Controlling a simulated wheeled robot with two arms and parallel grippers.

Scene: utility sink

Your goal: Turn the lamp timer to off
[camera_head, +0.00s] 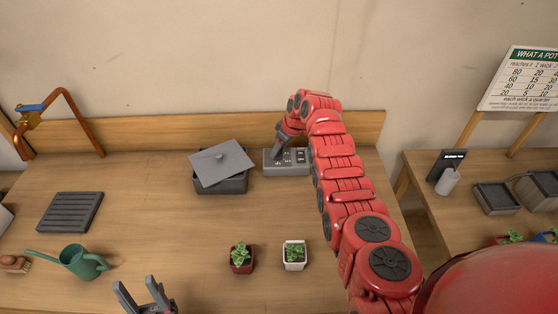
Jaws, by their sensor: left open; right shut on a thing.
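The lamp timer looks to be the grey box (288,169) with dark markings on its top, at the back of the wooden table. My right arm reaches across to it from the right. My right gripper (279,150) points down at the left part of the box and is shut on a small part there, which the gripper hides. The setting of the timer cannot be read. My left gripper (146,296) is open and empty at the front edge of the picture, far from the box.
A dark lidded box (221,181), its lid askew, stands just left of the timer. Two potted plants, one in a red pot (242,265) and one in a white pot (294,263), stand in front. A green watering can (84,262) and slatted tray (70,212) are at left.

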